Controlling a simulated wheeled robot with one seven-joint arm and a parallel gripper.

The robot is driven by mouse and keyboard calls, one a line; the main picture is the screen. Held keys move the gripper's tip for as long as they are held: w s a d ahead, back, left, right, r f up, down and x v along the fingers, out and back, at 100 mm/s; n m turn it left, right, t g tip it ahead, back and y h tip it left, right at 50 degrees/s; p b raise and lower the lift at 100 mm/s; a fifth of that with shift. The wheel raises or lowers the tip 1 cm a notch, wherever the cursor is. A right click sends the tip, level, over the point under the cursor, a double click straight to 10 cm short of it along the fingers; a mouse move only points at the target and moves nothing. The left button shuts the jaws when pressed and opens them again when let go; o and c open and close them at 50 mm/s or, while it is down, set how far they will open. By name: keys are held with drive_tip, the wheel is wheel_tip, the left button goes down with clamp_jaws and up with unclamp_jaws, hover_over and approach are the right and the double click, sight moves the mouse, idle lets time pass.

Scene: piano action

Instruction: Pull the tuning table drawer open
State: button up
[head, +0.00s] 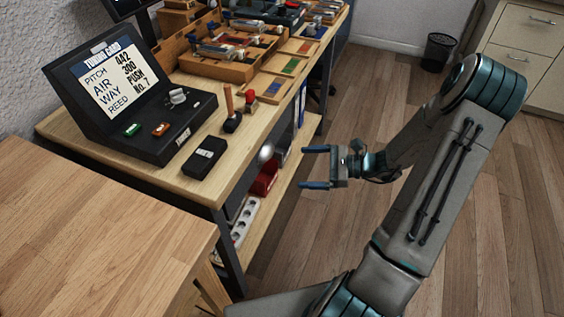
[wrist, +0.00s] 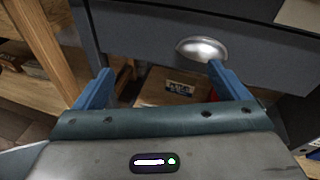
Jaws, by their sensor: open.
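The tuning table (head: 213,184) has a pale wooden top and a dark frame. A dark grey drawer front (wrist: 140,32) with a rounded silver knob (wrist: 203,48) fills the upper part of the wrist view. The knob also shows in the head view (head: 266,151), under the table's front edge. The drawer appears shut. My gripper (head: 315,167) is open and empty, in front of the table, apart from the knob. In the wrist view my blue fingers (wrist: 160,78) point at the drawer; the right fingertip overlaps the knob's lower edge, and I cannot tell any contact.
A lower shelf holds a red bin (head: 266,178) and a white power strip (head: 243,218). A tuning display (head: 110,85) and a black box (head: 205,156) stand on top. Another wooden table (head: 90,245) is at the near left.

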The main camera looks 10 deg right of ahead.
drive_tip(key=w+d+f+m+t+b, duration=0.2)
drive_tip(key=d+f+m+t, duration=0.2)
drive_tip(key=d+f, duration=0.1)
approach(272, 154)
drive_tip(key=shift+m+t, duration=0.3)
drive_tip(key=x, duration=0.7)
drive_tip(key=shift+w+a+f+b, duration=0.2)
drive_tip(key=shift+a+b, duration=0.15)
drive_tip(key=shift+b, duration=0.05)
